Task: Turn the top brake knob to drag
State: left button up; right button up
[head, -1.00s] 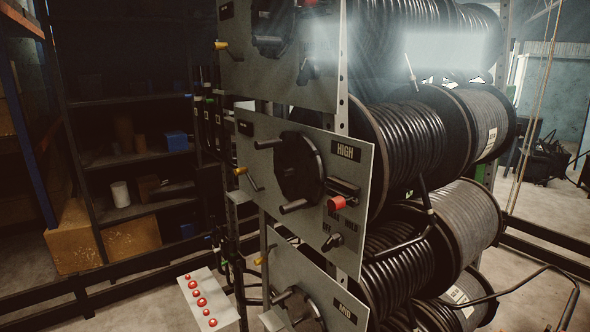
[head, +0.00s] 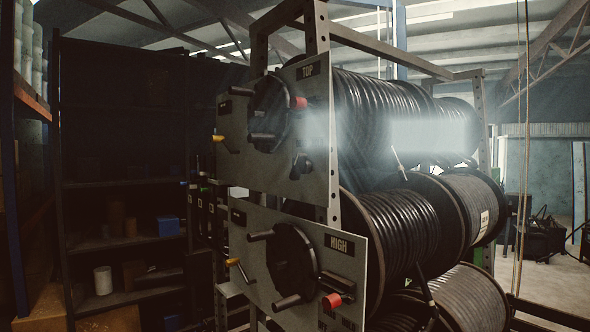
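The panel marked TOP (head: 233,130) stands upright at the upper middle of the head view. It carries a black round hub with handles (head: 268,112), a red knob (head: 300,103) and a small black knob (head: 300,166) low on its right side. A yellow-tipped lever (head: 221,140) sticks out at its left edge. The setting of the black knob is too small to read. Neither of my grippers is in view.
Below is the panel marked HIGH (head: 249,260), with its own hub (head: 292,263) and red knob (head: 331,301). Hose reels (head: 391,232) fill the rack behind the panels. A dark shelf unit (head: 125,185) stands at the left.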

aim_at(301, 165)
jog(key=u, duration=1.05)
jog(key=k, duration=1.1)
